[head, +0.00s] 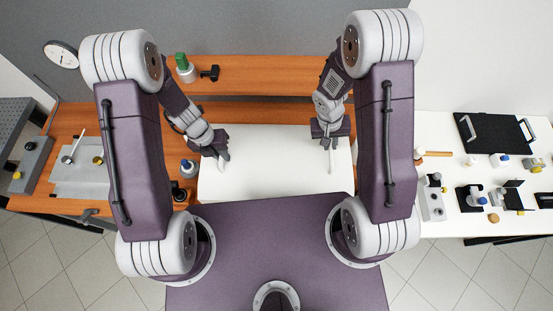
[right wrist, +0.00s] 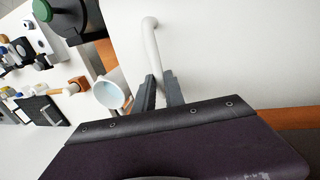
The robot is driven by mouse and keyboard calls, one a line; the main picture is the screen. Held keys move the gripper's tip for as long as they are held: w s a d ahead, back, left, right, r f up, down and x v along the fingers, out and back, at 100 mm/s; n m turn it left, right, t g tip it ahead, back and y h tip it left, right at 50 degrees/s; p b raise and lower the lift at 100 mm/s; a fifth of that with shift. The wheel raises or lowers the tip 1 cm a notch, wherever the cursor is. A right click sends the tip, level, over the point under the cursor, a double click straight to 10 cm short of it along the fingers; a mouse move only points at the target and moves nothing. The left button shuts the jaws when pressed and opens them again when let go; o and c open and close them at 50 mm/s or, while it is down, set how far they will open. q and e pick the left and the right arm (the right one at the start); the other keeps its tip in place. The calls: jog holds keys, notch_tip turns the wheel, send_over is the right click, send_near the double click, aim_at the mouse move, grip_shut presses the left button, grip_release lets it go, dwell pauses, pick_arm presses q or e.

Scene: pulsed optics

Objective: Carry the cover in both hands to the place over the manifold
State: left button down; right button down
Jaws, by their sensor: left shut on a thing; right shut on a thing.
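The cover (head: 275,170) is a wide white panel with a white handle near each side. In the head view it lies in front of me between my arms, over the wooden bench. My left gripper (head: 222,156) is shut on the left handle (head: 221,166). My right gripper (head: 330,143) is shut on the right handle (head: 331,162). In the right wrist view my right fingers (right wrist: 160,92) clasp that white handle (right wrist: 151,42) above the cover (right wrist: 220,50). I cannot make out the manifold for certain; what lies under the cover is hidden.
A grey plate (head: 75,185) with small fittings lies on the bench at left. A green-topped bottle (head: 187,72) stands on the back shelf (head: 255,75). A white table (head: 450,205) at right holds a black tray (head: 490,133) and several small optics parts. A dark-capped bottle (head: 187,168) stands close to the cover's left edge.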

pick_arm(q)
jog(key=shift+r, duration=0.1)
pick_arm(e)
jog(key=shift+w+r, duration=0.1)
dwell(0.4)
